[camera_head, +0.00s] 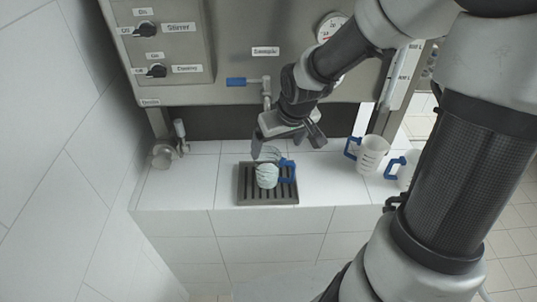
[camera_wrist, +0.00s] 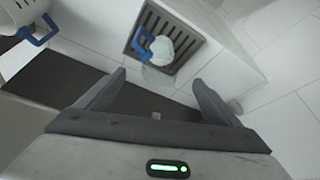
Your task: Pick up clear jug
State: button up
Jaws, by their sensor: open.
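The clear jug (camera_head: 266,177) has a blue handle and looks whitish and see-through. It stands on the dark drain grate (camera_head: 243,188) on the tiled ledge. In the wrist view the jug (camera_wrist: 165,47) is ahead of the fingers, with its blue handle at the left and a see-through part towards me. My gripper (camera_head: 287,143) is open and empty, above and behind the jug, near the panel. In the wrist view my gripper (camera_wrist: 157,80) has its two fingers spread wide, and the jug lies between their lines, beyond the tips.
A metal panel (camera_head: 215,75) with a blue-handled tap (camera_head: 237,82) rises behind. A small valve (camera_head: 181,137) is at the left. The ledge left of the grate is clear.

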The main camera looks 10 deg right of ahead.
aim_at(270, 161)
jog(key=b+x, duration=0.4)
jog(key=x, duration=0.6)
jog(key=shift+a+f+b, duration=0.2)
jog(key=shift+f+b, duration=0.05)
jog(key=shift+b, duration=0.1)
jog(key=shift+b+x, duration=0.95)
jog(key=shift+x, duration=1.85)
jog(key=c, duration=1.5)
jog(key=shift+o, duration=0.2)
jog(key=shift+r, duration=0.1)
jog(key=shift+w+r, duration=0.1)
